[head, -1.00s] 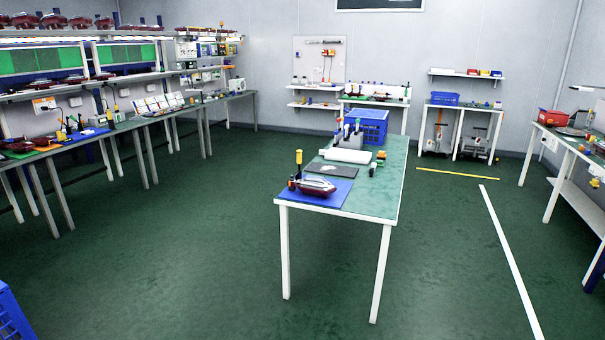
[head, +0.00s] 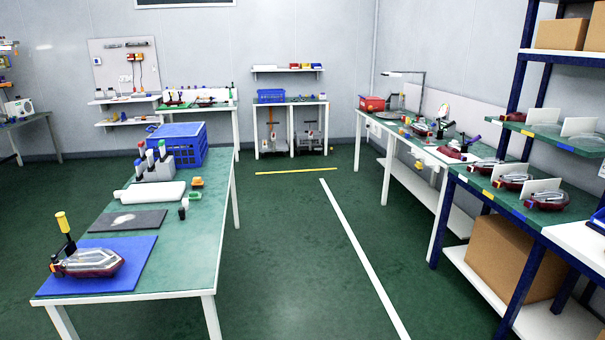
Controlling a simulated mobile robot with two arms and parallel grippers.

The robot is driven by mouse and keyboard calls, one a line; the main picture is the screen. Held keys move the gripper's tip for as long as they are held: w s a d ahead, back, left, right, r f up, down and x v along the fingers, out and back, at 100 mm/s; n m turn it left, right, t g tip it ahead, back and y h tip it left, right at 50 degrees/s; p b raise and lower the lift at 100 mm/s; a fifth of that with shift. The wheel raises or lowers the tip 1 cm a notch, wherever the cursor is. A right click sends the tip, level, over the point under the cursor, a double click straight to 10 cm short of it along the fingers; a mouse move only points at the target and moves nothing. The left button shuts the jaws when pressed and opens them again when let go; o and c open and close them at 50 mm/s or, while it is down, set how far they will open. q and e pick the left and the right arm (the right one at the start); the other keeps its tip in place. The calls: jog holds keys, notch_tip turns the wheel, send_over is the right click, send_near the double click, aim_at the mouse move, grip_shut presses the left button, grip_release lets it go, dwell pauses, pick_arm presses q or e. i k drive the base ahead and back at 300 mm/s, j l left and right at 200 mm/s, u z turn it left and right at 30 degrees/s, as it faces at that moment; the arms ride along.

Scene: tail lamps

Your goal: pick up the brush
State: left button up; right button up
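I cannot surely make out a brush at this distance. On the near table (head: 205,240) at the left, a tool with a yellow handle and a dark lower part (head: 64,230) stands upright beside a red and clear tail lamp (head: 88,262) on a blue mat (head: 130,252). A small dark item (head: 183,210) and a small orange and yellow item (head: 197,182) lie further back on this table. Neither of my grippers is in view.
A white roll (head: 150,192), a grey holder with bottles (head: 152,165) and a blue crate (head: 185,150) are on the table. A workbench (head: 400,143) and a lamp rack (head: 518,210) line the right side. Green floor between them is open.

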aim_at(198, 183)
jog(key=i+z, duration=0.4)
jog(key=i, duration=1.9)
